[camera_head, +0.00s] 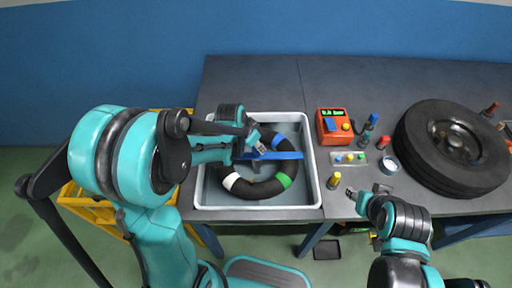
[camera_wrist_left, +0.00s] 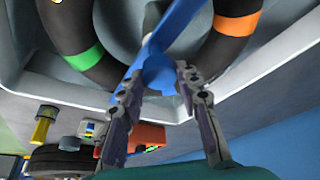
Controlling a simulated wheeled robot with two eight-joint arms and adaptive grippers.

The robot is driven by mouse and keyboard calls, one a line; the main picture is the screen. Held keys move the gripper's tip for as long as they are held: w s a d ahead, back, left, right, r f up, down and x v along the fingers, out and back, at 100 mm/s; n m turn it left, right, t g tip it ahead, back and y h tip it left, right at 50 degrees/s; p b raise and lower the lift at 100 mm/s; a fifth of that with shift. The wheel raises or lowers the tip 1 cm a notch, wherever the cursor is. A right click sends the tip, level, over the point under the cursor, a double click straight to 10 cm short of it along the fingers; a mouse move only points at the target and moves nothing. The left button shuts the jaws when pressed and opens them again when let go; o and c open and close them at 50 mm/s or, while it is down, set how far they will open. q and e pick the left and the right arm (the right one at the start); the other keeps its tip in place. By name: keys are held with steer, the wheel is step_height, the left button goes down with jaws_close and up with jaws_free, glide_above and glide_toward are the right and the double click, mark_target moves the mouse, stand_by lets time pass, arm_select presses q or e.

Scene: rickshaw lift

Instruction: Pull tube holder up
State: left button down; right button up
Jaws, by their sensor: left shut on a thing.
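The blue tube holder (camera_head: 286,155) is a bar lying across the black inner tube (camera_head: 258,189) in the light grey basin (camera_head: 311,165). The tube has white, green and blue bands, and an orange band shows in the left wrist view. My left gripper (camera_head: 257,149) is over the middle of the tube ring. In the left wrist view, my left gripper (camera_wrist_left: 157,88) is shut on the holder's rounded blue part (camera_wrist_left: 160,72), one finger on each side. My arm hides part of the basin's left side. My right gripper (camera_head: 351,191) is above the table's front edge, apart from the basin; its finger gap is unclear.
Right of the basin are a red device (camera_head: 333,126), a yellow-capped bottle (camera_head: 334,181), a small tray of parts (camera_head: 348,158), a round tin (camera_head: 389,165) and a large black tyre (camera_head: 453,148). A yellow crate (camera_head: 92,208) stands left of the table. The back of the tabletop is clear.

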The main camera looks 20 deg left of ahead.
arm_select(q)
steer(key=shift+r, duration=0.7)
steer(key=shift+w+f, duration=0.15)
steer(key=shift+w, duration=0.05)
steer(key=c, duration=1.1)
jaws_free()
steer(key=shift+s, duration=0.15)
steer(key=shift+o, duration=0.2)
steer(key=v, duration=1.2)
steer(key=shift+s, duration=0.1)
steer(key=s+n+t+y+b, duration=0.1)
steer(key=s+n, duration=0.4)
steer(key=s, duration=0.7)
steer(key=shift+s+n+t+y, duration=0.2)
steer(key=shift+n+t+y, duration=0.3)
steer(key=shift+t, duration=0.7)
